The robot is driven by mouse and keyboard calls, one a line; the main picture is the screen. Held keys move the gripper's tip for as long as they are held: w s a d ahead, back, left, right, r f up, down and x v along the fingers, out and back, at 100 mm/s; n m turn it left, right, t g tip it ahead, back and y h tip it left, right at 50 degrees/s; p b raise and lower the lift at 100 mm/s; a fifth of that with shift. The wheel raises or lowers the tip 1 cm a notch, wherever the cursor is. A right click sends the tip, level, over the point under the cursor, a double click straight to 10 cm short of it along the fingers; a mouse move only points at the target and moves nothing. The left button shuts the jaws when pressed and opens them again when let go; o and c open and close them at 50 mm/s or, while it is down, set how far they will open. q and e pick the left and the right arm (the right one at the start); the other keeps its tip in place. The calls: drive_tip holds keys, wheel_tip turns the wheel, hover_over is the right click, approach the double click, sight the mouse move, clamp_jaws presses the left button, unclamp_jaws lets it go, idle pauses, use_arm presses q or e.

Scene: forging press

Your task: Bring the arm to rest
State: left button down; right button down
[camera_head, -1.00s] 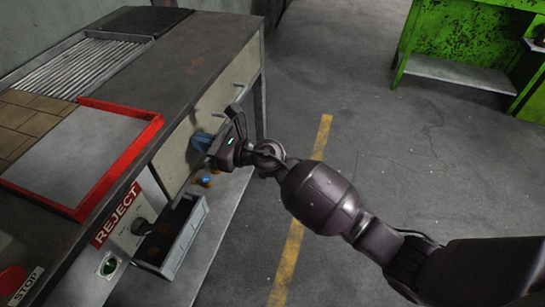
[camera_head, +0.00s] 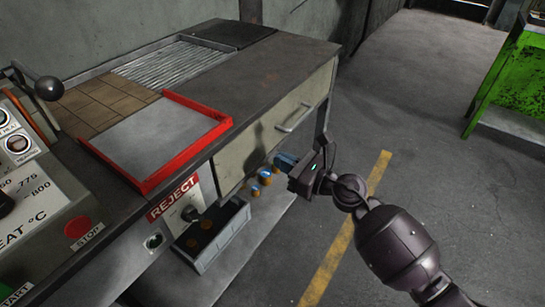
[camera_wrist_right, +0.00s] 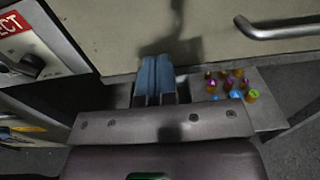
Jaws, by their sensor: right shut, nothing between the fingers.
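My right gripper (camera_head: 284,160) shows in the head view in front of the bench's drawer front, right of the REJECT sign. Its blue fingers point toward the bench, and they also show in the right wrist view (camera_wrist_right: 154,80). The fingers are shut together with nothing between them. The right arm comes in from the lower right and is held out over the floor beside the bench. My left gripper is not in view.
The bench (camera_head: 262,85) carries a red-rimmed tray (camera_head: 150,185). Below it, a grey bin (camera_head: 215,245) and several small coloured pieces (camera_wrist_right: 232,85) sit on a low shelf. A drawer handle (camera_wrist_right: 285,31) sticks out. Open floor lies right, before a green table (camera_head: 500,85).

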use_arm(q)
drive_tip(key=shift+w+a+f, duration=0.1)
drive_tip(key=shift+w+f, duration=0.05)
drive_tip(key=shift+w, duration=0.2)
use_arm(e)
drive_tip(key=v, duration=0.7)
drive_tip(key=shift+d, duration=0.2)
drive_tip(key=shift+s+f, duration=0.1)
drive_tip(key=shift+f, duration=0.05)
